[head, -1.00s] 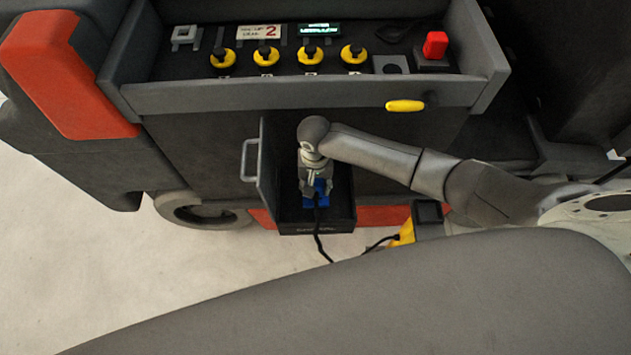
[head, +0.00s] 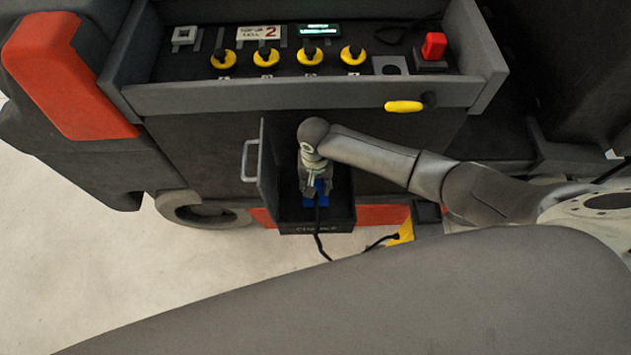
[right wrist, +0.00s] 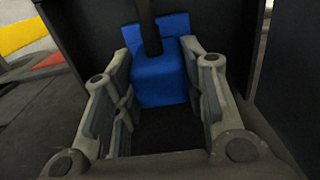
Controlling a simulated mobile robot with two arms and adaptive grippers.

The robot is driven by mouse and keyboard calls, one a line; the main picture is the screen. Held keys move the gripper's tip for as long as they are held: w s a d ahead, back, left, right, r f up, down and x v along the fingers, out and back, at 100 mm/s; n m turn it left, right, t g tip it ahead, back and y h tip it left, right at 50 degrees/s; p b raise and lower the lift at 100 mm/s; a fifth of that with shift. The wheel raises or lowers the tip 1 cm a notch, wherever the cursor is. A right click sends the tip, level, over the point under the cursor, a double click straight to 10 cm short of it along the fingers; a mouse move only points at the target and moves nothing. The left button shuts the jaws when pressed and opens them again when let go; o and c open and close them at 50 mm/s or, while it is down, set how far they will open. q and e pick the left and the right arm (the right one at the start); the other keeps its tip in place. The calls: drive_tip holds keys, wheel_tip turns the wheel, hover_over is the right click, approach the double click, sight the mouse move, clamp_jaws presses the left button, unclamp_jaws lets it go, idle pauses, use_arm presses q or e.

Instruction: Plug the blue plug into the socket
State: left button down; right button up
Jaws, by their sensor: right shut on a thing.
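The blue plug (head: 317,199) is low inside the open grey box on the front of the machine. It also shows in the right wrist view (right wrist: 160,80), with a black cable rising from it. My right gripper (head: 314,184) reaches down into the box and is shut on the plug, one finger on each side. In the right wrist view, more blue (right wrist: 176,24) shows behind the plug; I cannot tell whether this is the socket. The plug's contact end and how far it sits in a socket are hidden. My left gripper is not in view.
The box's hinged door with a handle (head: 250,161) stands open on the left. The box's front wall (head: 316,228) is close to the gripper. Above is a panel with several yellow knobs and a red switch (head: 433,46). The cable runs toward a yellow object (head: 402,232).

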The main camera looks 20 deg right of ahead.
drive_tip(key=shift+f, duration=0.45)
drive_tip(key=o, duration=1)
drive_tip(key=shift+o, duration=0.2)
wheel_tip(320, 180, up, 12)
